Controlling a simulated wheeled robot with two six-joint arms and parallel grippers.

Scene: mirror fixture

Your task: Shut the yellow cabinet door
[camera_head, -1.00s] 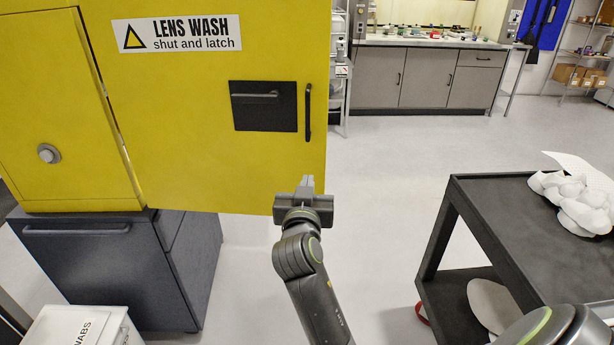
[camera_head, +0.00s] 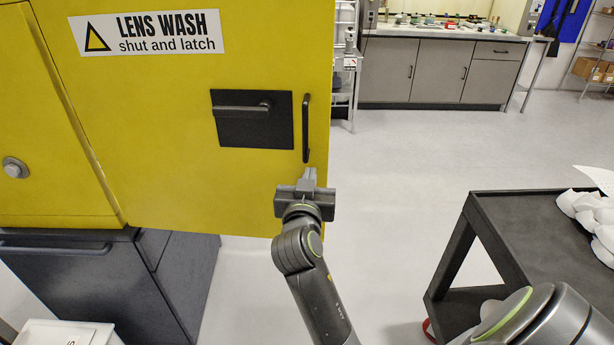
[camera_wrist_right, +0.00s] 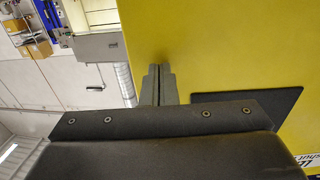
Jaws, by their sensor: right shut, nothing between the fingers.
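The yellow cabinet door (camera_head: 170,180) stands open, swung out from the yellow cabinet (camera_head: 40,150) on the left. It carries a "LENS WASH shut and latch" label (camera_head: 150,32), a black latch plate with a lever handle (camera_head: 252,118) and a black vertical pull bar (camera_head: 306,128) near its free edge. My right gripper (camera_head: 308,180) is shut and empty, in front of the door's lower free corner, just below the pull bar. In the right wrist view the shut fingers (camera_wrist_right: 158,85) lie over the door's edge (camera_wrist_right: 215,50). I cannot tell whether they touch it. My left gripper is not in view.
A dark cart (camera_head: 530,230) with crumpled white cloth (camera_head: 590,215) stands at the right. A dark drawer unit (camera_head: 100,270) is under the cabinet, with a white box (camera_head: 60,333) at its front. Open floor (camera_head: 410,180) lies right of the door.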

